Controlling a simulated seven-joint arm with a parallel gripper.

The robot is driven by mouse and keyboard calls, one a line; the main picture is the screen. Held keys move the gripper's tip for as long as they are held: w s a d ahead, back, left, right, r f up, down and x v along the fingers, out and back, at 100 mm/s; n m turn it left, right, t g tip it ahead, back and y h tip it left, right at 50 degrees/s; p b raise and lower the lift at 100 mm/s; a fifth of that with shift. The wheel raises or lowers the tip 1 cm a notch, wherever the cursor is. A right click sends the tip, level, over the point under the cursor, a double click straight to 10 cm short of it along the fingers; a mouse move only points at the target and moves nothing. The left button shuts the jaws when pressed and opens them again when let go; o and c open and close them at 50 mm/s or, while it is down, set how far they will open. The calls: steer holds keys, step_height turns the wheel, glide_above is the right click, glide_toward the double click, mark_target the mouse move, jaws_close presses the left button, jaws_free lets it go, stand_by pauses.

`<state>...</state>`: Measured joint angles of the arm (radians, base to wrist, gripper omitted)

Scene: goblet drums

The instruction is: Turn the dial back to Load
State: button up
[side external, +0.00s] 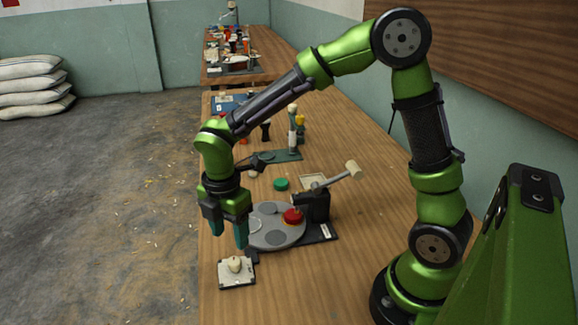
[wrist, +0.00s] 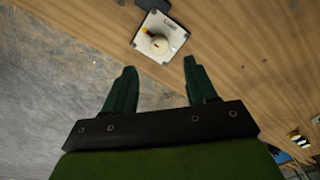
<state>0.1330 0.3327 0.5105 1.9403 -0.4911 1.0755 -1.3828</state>
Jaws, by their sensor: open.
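The dial (side external: 235,264) is a small cream knob on a pale square plate (side external: 238,282) near the left edge of the table. In the wrist view the dial (wrist: 158,43) sits on its plate (wrist: 174,34), beyond my fingertips, with a small yellow mark and a red mark on the plate. The labels are too small to read. My gripper (side external: 229,232) is open and empty, pointing down above and just behind the dial, apart from it. Its two dark green fingers (wrist: 160,66) show in the wrist view with the dial ahead of the gap between them.
A grey round turntable (side external: 268,239) with a red piece (side external: 292,217) and a black block (side external: 315,205) with a mallet (side external: 340,176) stand right behind the dial. The table in front of the dial is clear.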

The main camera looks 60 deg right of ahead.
mark_target(234, 261)
step_height(234, 261, down, 8)
steer(key=shift+r, duration=0.1)
steer(key=shift+c, duration=0.3)
steer(key=c, duration=1)
